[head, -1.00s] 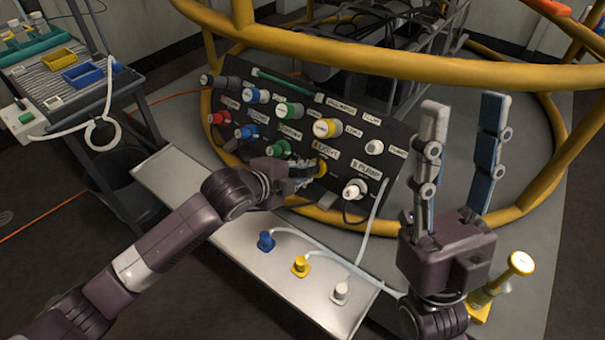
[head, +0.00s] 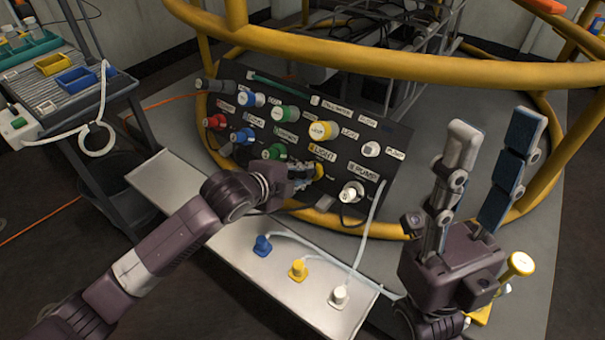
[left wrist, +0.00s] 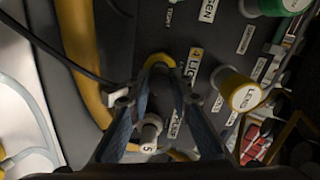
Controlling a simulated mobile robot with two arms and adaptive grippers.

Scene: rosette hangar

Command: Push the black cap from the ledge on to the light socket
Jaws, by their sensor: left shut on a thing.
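My left gripper (head: 306,171) is at the lower middle of the black panel (head: 376,145), in front of the yellow light socket (head: 319,171) beside the "LIGHT" label. In the left wrist view its two fingers (left wrist: 159,82) close in at the yellow rim of this socket (left wrist: 158,60). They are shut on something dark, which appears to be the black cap. The fingers hide most of it, and I cannot tell how deep it sits. My right gripper (head: 488,150) is open and empty, raised at the right with its fingers upward.
The white pump connector (head: 352,192) sits right of the light socket. A pale ledge (head: 200,213) below the panel carries blue (head: 262,245), yellow (head: 298,268) and white (head: 340,295) plugs. A yellow tube frame (head: 400,72) surrounds the panel. A dark cable (left wrist: 62,55) runs near the left fingers.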

